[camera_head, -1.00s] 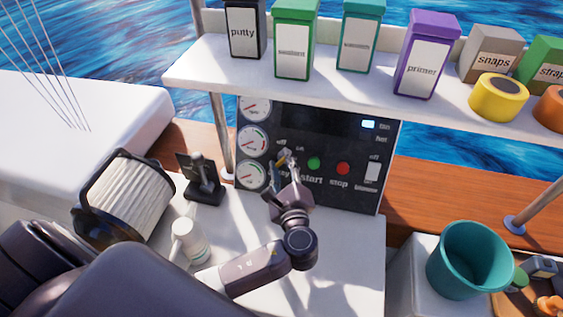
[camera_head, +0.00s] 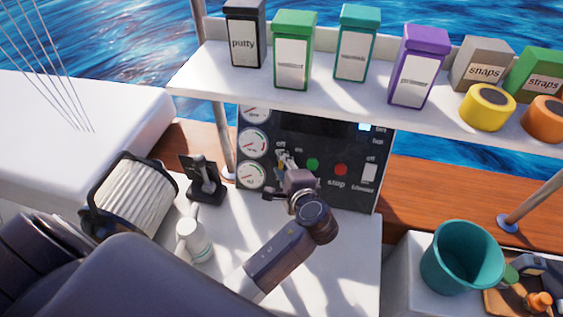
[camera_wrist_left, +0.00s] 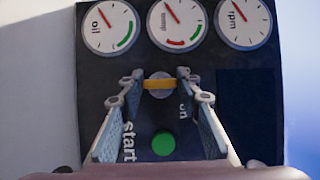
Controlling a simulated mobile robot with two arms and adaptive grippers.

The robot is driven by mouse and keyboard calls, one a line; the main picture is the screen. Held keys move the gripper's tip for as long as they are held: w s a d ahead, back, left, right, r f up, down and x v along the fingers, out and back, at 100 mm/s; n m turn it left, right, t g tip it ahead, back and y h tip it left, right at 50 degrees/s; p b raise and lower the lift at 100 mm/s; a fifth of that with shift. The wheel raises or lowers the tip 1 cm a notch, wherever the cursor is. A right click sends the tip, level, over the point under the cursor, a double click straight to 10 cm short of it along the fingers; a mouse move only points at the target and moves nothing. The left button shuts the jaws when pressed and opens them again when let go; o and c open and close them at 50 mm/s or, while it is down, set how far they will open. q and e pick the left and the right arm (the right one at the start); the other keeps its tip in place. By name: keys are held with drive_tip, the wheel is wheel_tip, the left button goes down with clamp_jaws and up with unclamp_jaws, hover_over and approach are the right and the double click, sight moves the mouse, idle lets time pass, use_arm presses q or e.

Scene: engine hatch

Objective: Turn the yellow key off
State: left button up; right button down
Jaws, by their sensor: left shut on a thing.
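The yellow key (camera_wrist_left: 159,85) sits in a round grey switch on the dark control panel (camera_wrist_left: 230,100). In the left wrist view its bar lies level across the picture, with a fingertip at each end. My left gripper (camera_wrist_left: 160,80) is shut on it; the gripper (camera_head: 284,165) also shows in the head view, at the panel's left part. There the fingers largely hide the key. The word "on" shows beside the switch in the wrist view; "off" shows above the gripper in the head view. My right gripper is not in view.
A green start button (camera_wrist_left: 164,143) is close to the fingers. A red stop button (camera_head: 341,170) and a white switch (camera_head: 370,174) are to the right. Gauges (camera_head: 252,143) line the panel's left side. A shelf (camera_head: 300,95) with several boxes overhangs the panel.

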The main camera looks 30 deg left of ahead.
use_arm(q)
drive_tip(key=shift+f, duration=0.1)
idle(0.3)
drive_tip(key=o, duration=1.2)
drive_tip(key=shift+c, duration=0.2)
drive_tip(key=v, duration=0.7)
drive_tip(key=shift+s+d, duration=0.15)
drive_tip(key=shift+d, duration=0.05)
drive_tip(key=shift+s, duration=0.1)
